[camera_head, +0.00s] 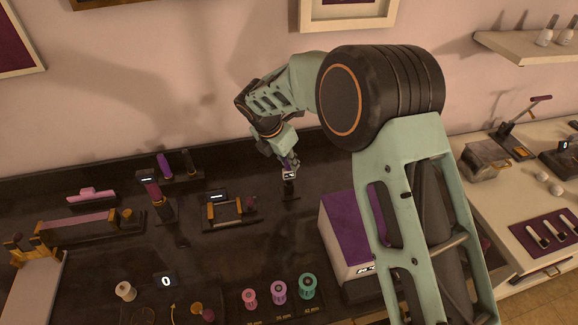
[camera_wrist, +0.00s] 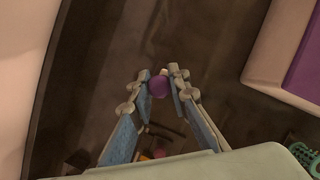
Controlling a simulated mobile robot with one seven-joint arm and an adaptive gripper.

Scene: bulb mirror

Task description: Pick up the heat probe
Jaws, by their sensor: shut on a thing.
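My gripper (camera_head: 288,168) is over the dark counter, right of its middle, pointing down. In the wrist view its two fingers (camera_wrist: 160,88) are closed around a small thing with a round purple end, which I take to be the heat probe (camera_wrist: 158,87). The fingers hide much of the held thing. I cannot tell whether it is clear of the base.
A white box with a purple top (camera_head: 343,214) stands close right of my gripper. A small framed device (camera_head: 226,210) is to the left, with a rack of purple and dark upright pieces (camera_head: 165,166) beyond. Pink, purple and green spools (camera_head: 279,291) stand in front. The wall is close behind.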

